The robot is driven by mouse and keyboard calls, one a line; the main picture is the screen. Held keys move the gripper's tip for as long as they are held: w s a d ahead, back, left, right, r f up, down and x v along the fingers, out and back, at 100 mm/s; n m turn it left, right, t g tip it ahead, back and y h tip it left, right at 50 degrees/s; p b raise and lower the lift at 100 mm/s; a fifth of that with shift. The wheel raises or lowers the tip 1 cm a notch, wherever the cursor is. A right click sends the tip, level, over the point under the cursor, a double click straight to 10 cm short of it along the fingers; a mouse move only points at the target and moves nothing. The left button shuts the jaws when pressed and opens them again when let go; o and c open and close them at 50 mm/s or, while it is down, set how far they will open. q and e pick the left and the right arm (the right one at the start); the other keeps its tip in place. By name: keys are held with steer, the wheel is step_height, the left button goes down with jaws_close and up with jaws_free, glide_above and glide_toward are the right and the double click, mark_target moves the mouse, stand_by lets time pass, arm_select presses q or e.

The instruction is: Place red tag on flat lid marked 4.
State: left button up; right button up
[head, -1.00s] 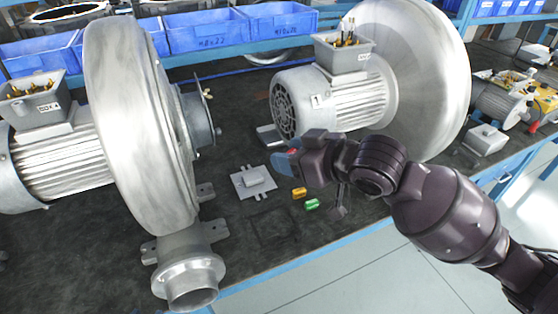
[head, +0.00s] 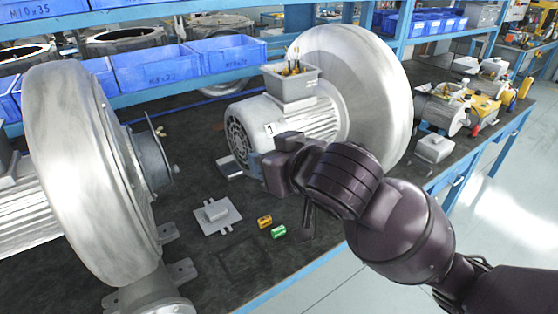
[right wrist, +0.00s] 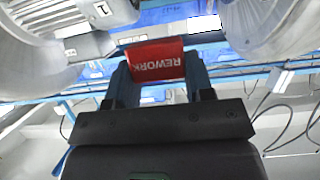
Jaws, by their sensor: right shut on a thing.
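My right gripper (head: 257,166) is shut on the red tag (right wrist: 157,62), which reads REWORK in the right wrist view. In the head view the gripper is in front of the right-hand motor, above the bench, and I cannot make out the tag there. A flat grey plate with a raised block (head: 218,213) lies on the dark bench, left of and below the gripper. Another flat grey piece (head: 230,169) lies beside the motor foot, partly hidden. I cannot read a 4 on any lid. My left gripper is not in view.
A yellow piece (head: 265,222) and a green piece (head: 279,231) lie near the bench's front edge. Large blowers stand left (head: 85,170) and right (head: 375,90). A grey box (head: 435,148) sits further right. Blue bins (head: 155,67) line the back.

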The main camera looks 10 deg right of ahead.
steer(key=w+a+m+h, duration=0.4)
steer(key=w+a, duration=0.2)
steer(key=a, duration=0.3)
steer(key=s+d+f+n+g+y, duration=0.1)
steer(key=d+f+n+g+y, duration=0.1)
steer(key=f+n+g+y, duration=0.3)
steer(key=s+d+f+n+g+y, duration=0.2)
steer(key=f+n+g+y, duration=0.4)
steer(key=n, duration=0.6)
steer(key=shift+s+d+y, duration=0.15)
steer(key=shift+d+y, duration=0.3)
steer(key=shift+y, duration=0.45)
steer(key=shift+f+g, duration=0.1)
steer(key=shift+g, duration=0.2)
steer(key=shift+s+f, duration=0.1)
